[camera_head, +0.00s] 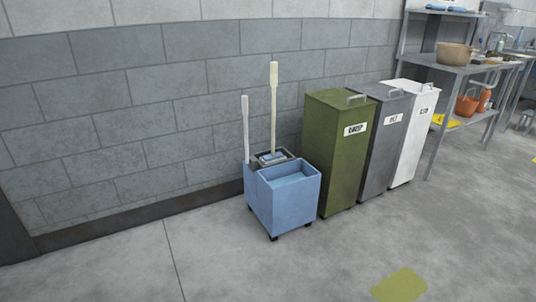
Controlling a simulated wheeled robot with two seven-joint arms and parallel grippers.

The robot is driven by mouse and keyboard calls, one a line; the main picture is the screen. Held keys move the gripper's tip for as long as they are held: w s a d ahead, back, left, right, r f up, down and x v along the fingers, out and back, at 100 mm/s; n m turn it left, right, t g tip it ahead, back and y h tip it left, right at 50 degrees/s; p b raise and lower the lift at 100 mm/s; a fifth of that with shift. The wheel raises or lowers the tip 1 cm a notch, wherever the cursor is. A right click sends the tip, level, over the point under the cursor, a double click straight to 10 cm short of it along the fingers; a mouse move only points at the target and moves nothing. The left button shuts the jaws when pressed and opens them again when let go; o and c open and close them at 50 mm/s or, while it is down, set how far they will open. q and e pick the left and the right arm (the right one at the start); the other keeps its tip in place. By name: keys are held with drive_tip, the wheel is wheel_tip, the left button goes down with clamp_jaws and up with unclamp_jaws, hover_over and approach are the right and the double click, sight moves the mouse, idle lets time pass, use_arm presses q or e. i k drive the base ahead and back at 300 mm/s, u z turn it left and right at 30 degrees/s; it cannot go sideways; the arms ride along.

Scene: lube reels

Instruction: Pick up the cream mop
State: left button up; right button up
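A cream mop (274,100) stands upright in a blue mop bucket (287,207) by the wall. Its cream handle and thicker top end rise above the bucket; its lower end is hidden in the grey wringer part (270,159). A second, whiter handle (246,130) stands at the bucket's left rear, close to the cream one but apart from it. The bucket is on small dark wheels and seems to hold bluish water. Neither of my grippers shows in the head view.
Green (339,155), grey (387,140) and white (414,130) bins stand in a row right of the bucket. A metal shelf table (470,68) with pots is at the far right. The floor in front and left is clear, with a yellow-green patch (399,285).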

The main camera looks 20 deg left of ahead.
sight(275, 156)
drive_tip(key=z, duration=0.4)
drive_tip(key=i, duration=3.1)
drive_tip(key=u, duration=0.9)
